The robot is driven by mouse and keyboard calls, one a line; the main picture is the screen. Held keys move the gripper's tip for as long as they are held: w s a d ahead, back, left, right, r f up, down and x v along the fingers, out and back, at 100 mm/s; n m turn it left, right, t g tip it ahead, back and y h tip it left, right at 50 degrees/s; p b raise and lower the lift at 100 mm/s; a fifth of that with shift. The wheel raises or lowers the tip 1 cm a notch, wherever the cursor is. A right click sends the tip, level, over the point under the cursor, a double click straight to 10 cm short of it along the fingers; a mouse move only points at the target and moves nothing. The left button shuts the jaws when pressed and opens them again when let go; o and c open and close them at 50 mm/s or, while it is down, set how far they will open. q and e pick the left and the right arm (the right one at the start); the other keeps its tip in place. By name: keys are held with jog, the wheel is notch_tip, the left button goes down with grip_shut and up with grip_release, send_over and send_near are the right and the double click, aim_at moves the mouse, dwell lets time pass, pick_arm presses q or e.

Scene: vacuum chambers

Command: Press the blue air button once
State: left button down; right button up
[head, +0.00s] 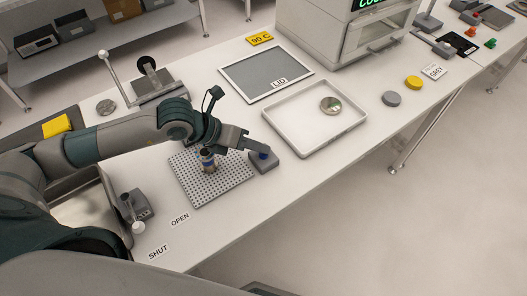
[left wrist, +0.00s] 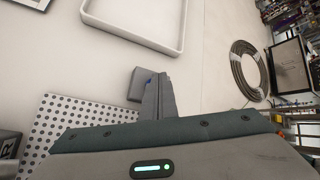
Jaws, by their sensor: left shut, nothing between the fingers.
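The blue air button (head: 263,155) sits on top of a small grey box (head: 265,165) at the right edge of the perforated plate. My left gripper (head: 262,146) is shut and empty, its fingertips right over the button. Whether the fingertips touch the button I cannot tell. My right gripper is not in view.
A small cylindrical part (head: 208,160) stands on the perforated plate (head: 228,185), below my left wrist. A white tray (head: 296,146) with a round disc lies just beyond the button. A lever (head: 137,207) stands near the OPEN and SHUT labels. The table's front strip is clear.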

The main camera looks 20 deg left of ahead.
pick_arm(q)
jog(key=shift+f, duration=0.2)
jog(key=shift+r, duration=0.15)
dwell(0.3)
jog(key=shift+r+p, duration=0.45)
jog(key=shift+r, duration=0.45)
jog(key=shift+r+p, duration=1.5)
jog(key=shift+r, duration=1)
